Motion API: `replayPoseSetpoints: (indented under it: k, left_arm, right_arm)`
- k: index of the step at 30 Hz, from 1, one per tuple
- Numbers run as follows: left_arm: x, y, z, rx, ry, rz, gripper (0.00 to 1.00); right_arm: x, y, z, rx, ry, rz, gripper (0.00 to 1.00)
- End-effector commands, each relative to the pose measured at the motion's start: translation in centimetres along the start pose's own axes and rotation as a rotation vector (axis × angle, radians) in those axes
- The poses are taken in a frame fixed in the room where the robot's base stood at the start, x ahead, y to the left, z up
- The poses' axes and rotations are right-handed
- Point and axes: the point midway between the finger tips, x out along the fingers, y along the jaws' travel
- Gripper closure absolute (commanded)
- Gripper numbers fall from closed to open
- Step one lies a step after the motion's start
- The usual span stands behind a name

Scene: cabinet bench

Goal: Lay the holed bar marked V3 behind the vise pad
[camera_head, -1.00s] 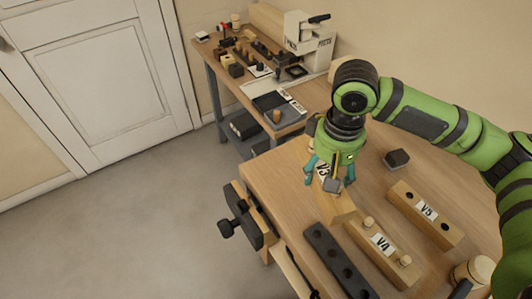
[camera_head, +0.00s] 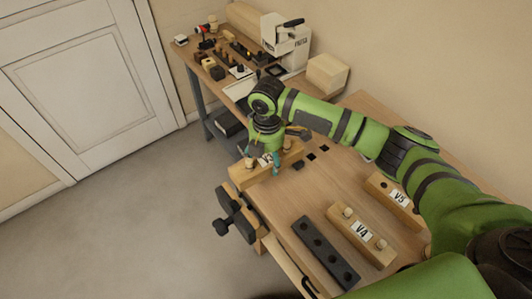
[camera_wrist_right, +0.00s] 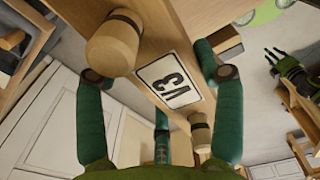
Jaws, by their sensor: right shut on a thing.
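The holed bar marked V3 (camera_head: 243,178) is pale wood with a white label and two round wooden pegs. In the head view it lies crosswise near the bench's left edge, behind the vise. My right gripper (camera_head: 264,160) is shut on it from above. In the right wrist view the V3 bar (camera_wrist_right: 148,63) is between the teal fingers of my right gripper (camera_wrist_right: 160,75). The vise (camera_head: 236,212), with a dark jaw, is on the bench's left edge. I cannot tell whether the bar touches the bench. My left gripper (camera_wrist_right: 289,72) shows small in the wrist view.
Wooden bars V4 (camera_head: 347,228) and V5 (camera_head: 377,184) and a dark holed bar (camera_head: 325,254) lie on the workbench (camera_head: 290,203). Small dark squares (camera_head: 311,157) are right of the gripper. A second bench with a machine (camera_head: 286,35) stands behind. The bench middle is clear.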

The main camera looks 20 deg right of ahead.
Motion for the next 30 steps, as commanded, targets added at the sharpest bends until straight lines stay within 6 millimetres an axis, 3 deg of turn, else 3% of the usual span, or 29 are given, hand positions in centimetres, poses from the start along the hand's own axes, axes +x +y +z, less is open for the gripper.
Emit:
replayPoseSetpoints:
  k: [8, 25, 30]
  left_arm:
    - [0.1, 0.1, 0.2, 0.000, -0.004, 0.001, 0.60]
    - [5.1, 0.2, 1.0, 0.000, -0.009, 0.001, 0.60]
    - [5.2, 0.2, 1.0, 0.000, -0.009, 0.001, 0.60]
  right_arm:
    - [0.7, 0.2, -0.1, -0.080, -0.003, -0.002, 0.77]
    - [4.9, 0.1, 0.0, -0.078, -0.004, -0.002, 0.77]
    - [5.9, 0.1, 0.0, -0.077, -0.003, -0.004, 0.77]
